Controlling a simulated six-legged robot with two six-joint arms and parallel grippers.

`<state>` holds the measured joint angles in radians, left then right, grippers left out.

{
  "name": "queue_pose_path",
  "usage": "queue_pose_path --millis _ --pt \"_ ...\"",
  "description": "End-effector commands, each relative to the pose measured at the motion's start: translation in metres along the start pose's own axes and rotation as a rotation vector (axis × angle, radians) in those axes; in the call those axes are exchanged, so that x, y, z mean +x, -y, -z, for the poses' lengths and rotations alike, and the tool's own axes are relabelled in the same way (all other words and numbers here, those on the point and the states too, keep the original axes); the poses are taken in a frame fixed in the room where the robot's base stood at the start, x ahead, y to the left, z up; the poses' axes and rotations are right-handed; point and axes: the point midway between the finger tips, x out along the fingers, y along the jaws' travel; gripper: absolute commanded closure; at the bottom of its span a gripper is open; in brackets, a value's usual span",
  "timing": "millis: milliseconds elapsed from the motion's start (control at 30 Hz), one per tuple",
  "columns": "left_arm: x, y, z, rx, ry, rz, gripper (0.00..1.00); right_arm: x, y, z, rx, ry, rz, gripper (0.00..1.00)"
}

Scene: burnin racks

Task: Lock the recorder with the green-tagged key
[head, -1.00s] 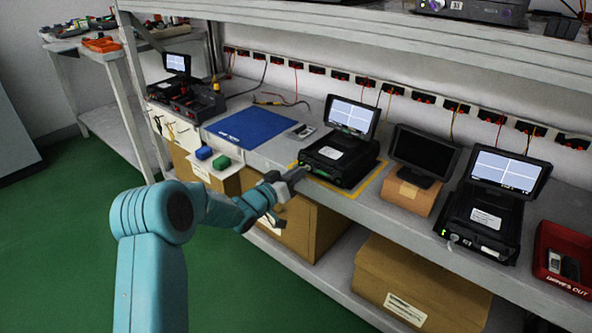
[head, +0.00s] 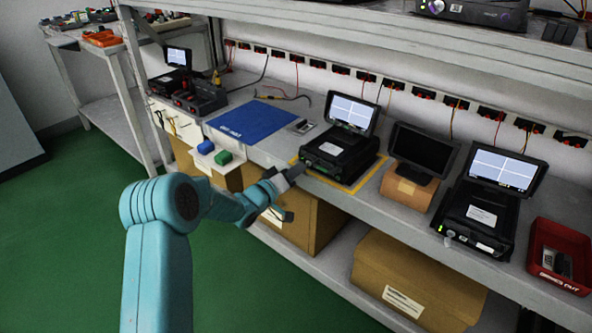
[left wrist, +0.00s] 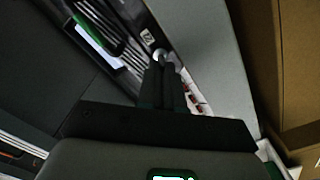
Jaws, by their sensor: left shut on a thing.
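The recorder (head: 336,155) is a black box with a lit screen on top, standing inside a yellow outline on the bench. My left gripper (head: 297,171) is at its front left corner, fingers pointing at its front face. In the left wrist view the fingers (left wrist: 163,75) are closed together, with a small round silvery piece (left wrist: 159,54) at their tips, close to the recorder's front. This looks like part of the key or the lock; I cannot tell which. The green tag cannot be made out, and the fingers hide most of the key. My right gripper is not in view.
A dark monitor (head: 424,151), a second recorder (head: 480,218) and a red bin (head: 560,282) stand to the right.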

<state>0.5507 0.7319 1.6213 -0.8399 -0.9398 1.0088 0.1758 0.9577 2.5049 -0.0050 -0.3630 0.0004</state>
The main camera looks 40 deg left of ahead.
Motion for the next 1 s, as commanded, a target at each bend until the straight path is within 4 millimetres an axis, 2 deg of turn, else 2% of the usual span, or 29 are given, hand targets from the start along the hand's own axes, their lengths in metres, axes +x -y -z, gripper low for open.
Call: queue_pose_path --millis 233,300,667,767,1000 --pt "-0.001 0.002 -0.002 -0.004 0.004 0.004 1.0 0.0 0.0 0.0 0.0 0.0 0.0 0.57" --pt "-0.001 0.002 -0.002 -0.004 0.004 0.004 0.84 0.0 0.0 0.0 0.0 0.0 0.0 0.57" --pt "-0.005 0.0 0.0 -0.001 0.002 0.002 0.84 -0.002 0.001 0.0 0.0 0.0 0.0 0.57" --pt "-0.02 0.0 0.002 -0.001 0.001 0.004 0.84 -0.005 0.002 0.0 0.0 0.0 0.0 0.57" --pt "-0.082 0.0 0.002 -0.004 0.0 0.007 0.84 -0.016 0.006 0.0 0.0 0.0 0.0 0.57"
